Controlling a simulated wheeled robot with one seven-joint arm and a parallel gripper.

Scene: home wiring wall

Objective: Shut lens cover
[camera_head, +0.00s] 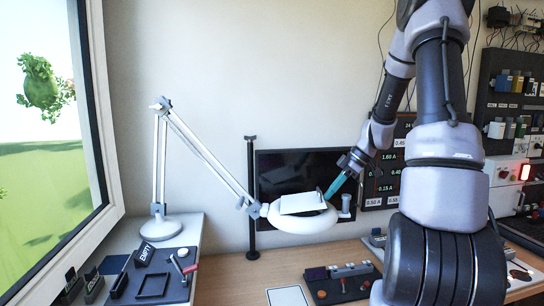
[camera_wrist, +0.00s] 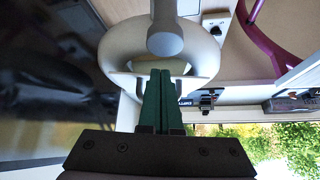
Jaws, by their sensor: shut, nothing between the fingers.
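The magnifier lamp has a round white head (camera_head: 300,222) on a jointed arm, held out over the desk. Its lens cover, a flat white plate (camera_head: 302,203), shows on top of the head, slightly tilted; I cannot tell how far it is open. My gripper (camera_head: 331,194) is at the right edge of the head, its teal fingers pointing down and left beside the cover. In the wrist view the shut fingers (camera_wrist: 161,80) reach to the near edge of the white ring head (camera_wrist: 115,50). Nothing is between them. Whether they touch the cover is unclear.
A dark monitor (camera_head: 283,165) stands behind the lamp head. The lamp base (camera_head: 160,228) is on the left shelf with a tray of small parts (camera_head: 152,286). A control box (camera_head: 338,282) lies on the desk below. A wiring panel (camera_head: 503,110) is at right.

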